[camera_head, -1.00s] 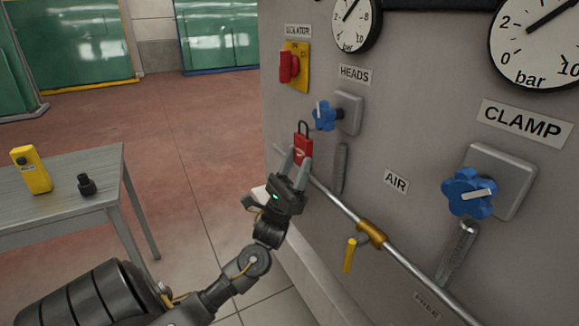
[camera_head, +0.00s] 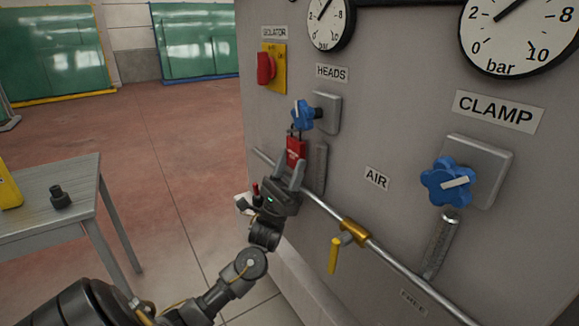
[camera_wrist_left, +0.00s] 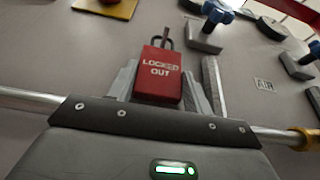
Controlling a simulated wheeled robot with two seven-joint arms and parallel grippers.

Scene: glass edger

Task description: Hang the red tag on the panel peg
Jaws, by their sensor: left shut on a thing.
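The red tag (camera_head: 296,151) is a padlock-shaped piece with a dark shackle on top. In the left wrist view the tag (camera_wrist_left: 157,80) reads "LOCKED OUT" and stands roughly upright. My left gripper (camera_head: 290,165) is shut on its lower part, with a grey finger on each side. The tag is in front of the panel (camera_head: 400,110), just below the blue HEADS knob (camera_head: 303,114). A thin reddish-brown piece (camera_wrist_left: 166,33) shows at the shackle in the left wrist view. I cannot tell whether it is the peg, or whether the shackle touches it. My right gripper is out of view.
A metal rail (camera_head: 318,204) with a brass fitting (camera_head: 354,232) runs across the panel by my left gripper. The red ISOLATOR switch (camera_head: 265,68) is up and left, the blue CLAMP knob (camera_head: 448,183) to the right. A grey table (camera_head: 85,188) stands left; floor between is clear.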

